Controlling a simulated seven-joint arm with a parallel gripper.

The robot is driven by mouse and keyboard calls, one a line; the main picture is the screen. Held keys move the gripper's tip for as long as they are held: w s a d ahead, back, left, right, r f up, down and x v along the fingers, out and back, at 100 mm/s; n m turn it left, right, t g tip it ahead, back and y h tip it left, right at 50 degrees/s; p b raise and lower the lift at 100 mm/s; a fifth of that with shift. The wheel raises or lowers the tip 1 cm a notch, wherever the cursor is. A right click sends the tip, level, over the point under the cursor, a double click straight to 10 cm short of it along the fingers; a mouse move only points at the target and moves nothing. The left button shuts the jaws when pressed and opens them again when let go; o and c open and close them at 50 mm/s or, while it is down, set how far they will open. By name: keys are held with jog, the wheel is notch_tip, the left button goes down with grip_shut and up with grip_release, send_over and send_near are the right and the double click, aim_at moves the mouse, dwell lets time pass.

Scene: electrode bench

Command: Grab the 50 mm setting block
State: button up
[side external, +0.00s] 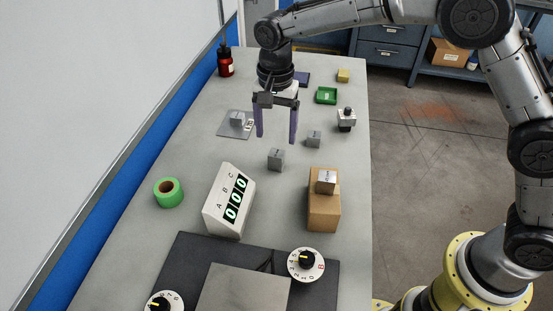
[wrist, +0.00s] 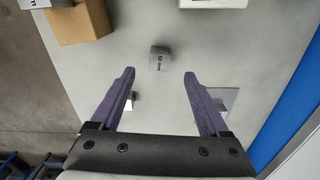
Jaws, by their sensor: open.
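A small grey block (side external: 276,159) stands on the bench below and in front of my gripper (side external: 275,140). In the wrist view the same block (wrist: 160,60) lies centred between my fingers, beyond their tips, with a dark label that is too small to read surely. My gripper is open and empty, its two purple fingers pointing down above the bench and apart from the block. Other grey blocks are a smaller one (side external: 314,139) to the right, one on a grey plate (side external: 226,130) to the left, and one (side external: 326,181) on a cardboard box. Their markings are not legible from the side.
The cardboard box (side external: 323,213) and a display reading 000 (side external: 228,202) stand nearer the camera. Green tape (side external: 168,192) lies left. A black-and-silver knob piece (side external: 346,119), green tray (side external: 326,96) and red bottle (side external: 225,62) stand farther back. Bench around the central block is clear.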

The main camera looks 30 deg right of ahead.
aim_at(276, 153)
notch_tip(276, 153, down, 8)
jog(key=shift+w+d+f, duration=0.1)
jog(key=shift+d+f, duration=0.05)
dwell(0.4)
grip_shut()
dwell(0.4)
